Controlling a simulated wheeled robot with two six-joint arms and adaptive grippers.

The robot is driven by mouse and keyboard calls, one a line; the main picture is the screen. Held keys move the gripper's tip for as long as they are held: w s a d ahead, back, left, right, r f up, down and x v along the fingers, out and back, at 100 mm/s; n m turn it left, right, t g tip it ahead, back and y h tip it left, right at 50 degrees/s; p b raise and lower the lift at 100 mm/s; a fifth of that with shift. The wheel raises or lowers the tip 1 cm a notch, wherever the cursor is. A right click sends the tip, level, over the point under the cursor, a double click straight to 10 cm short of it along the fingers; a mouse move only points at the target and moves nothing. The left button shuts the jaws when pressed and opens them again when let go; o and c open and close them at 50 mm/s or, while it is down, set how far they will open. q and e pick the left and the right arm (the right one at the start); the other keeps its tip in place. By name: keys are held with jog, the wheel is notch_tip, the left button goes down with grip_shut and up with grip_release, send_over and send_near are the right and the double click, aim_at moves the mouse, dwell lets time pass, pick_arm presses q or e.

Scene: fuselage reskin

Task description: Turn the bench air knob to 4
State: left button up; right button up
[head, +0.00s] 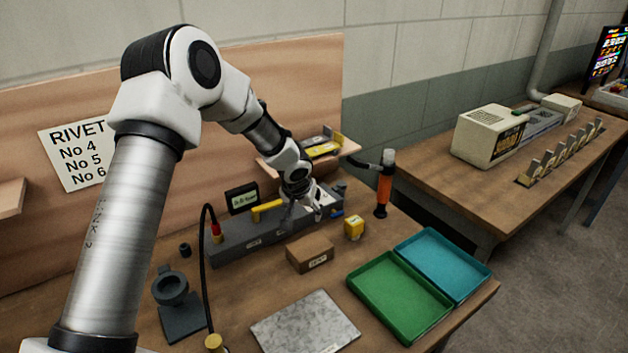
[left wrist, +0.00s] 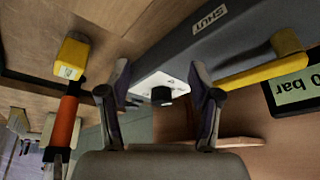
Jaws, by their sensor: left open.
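The air knob (left wrist: 162,95) is a small black knob on a white dial plate (left wrist: 147,88) on the grey bench air unit (left wrist: 240,30). My left gripper (left wrist: 161,70) is open, with one finger on each side of the knob and visible gaps between. I cannot read the dial's numbers or the knob's setting. In the head view my left gripper (head: 314,208) is at the right end of the grey unit (head: 235,254) and hides the knob. A yellow lever (left wrist: 262,72) sits beside a label reading SHUT. The display (left wrist: 294,90) is cut off and shows "0 bar".
A yellow block (head: 354,227) and an orange-handled tool (head: 384,190) stand close right of the gripper. A brown box (head: 310,253), a green tray (head: 400,296), a teal tray (head: 442,264) and a grey plate (head: 305,325) lie in front. A black hose (head: 205,270) arches at left.

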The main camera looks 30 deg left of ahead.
pick_arm(q)
jog(key=w+a+p, duration=0.1)
jog(key=w, duration=0.2)
jog(key=w+a+p, duration=0.1)
jog(key=w, duration=0.2)
jog(key=w+a+p, duration=0.1)
jog(key=w, duration=0.3)
jog(key=shift+a+f, duration=0.1)
jog(key=shift+a, duration=0.3)
jog(key=shift+d+p, duration=0.1)
jog(key=shift+p, duration=0.35)
jog(key=shift+f, duration=0.2)
jog(key=shift+w+f, duration=0.1)
jog(key=shift+f, duration=0.2)
jog(key=shift+c, duration=0.3)
jog(key=c, duration=1.1)
pick_arm(e)
notch_tip(320, 180, up, 5)
jog(key=shift+f, duration=0.1)
